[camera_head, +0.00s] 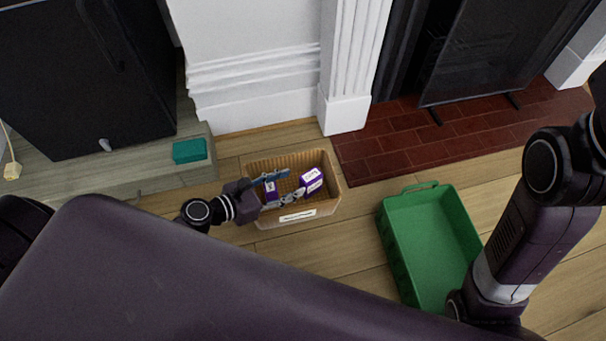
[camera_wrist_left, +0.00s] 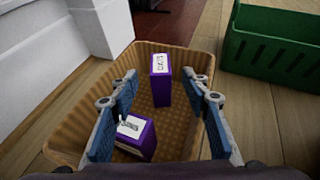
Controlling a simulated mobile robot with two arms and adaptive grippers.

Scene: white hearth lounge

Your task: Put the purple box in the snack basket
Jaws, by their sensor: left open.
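The tan woven snack basket (camera_head: 327,204) stands on the wooden floor, with a white label on its front. Two purple boxes with white labels are inside it. One purple box (camera_head: 312,181) is on the right side of the basket and stands upright in the left wrist view (camera_wrist_left: 161,84). The other purple box (camera_head: 271,189) is farther left and shows near the camera in the left wrist view (camera_wrist_left: 135,140). My left gripper (camera_head: 286,187) is open over the basket, its blue fingers apart. I cannot tell whether a finger touches a box. My right gripper is out of sight.
A green crate (camera_head: 434,192) stands right of the basket, beside my right arm. A teal box (camera_head: 190,151) lies on the low ledge at left. A white pillar (camera_head: 345,115) and brick hearth (camera_head: 400,153) are behind the basket. Bare floor separates basket and crate.

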